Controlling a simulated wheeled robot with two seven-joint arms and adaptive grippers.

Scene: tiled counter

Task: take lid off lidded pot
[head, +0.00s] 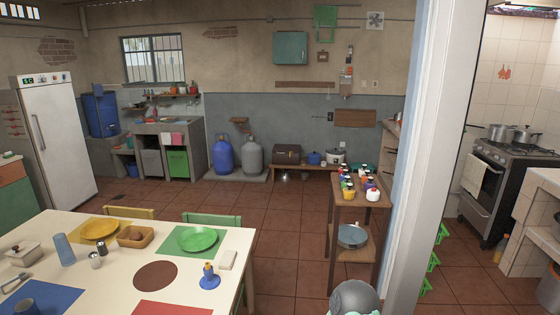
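Several pots are in view, and I cannot tell which one the task names. On the stove at the right stand a metal pot (524,136) that seems to have a lid on and another metal pot (498,132) beside it. On the low bench by the back wall sit a blue pot (314,159) and a pale pot (334,156), both seemingly covered. All are small and far off, so their lids are hard to make out. Neither of my grippers is in view.
A white table (120,290) with plates and cups fills the lower left. A wooden shelf cart (357,198) holding bottles stands right of centre. A white wall edge (440,150) separates the stove (510,180) area. Tiled floor (290,215) is open in the middle.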

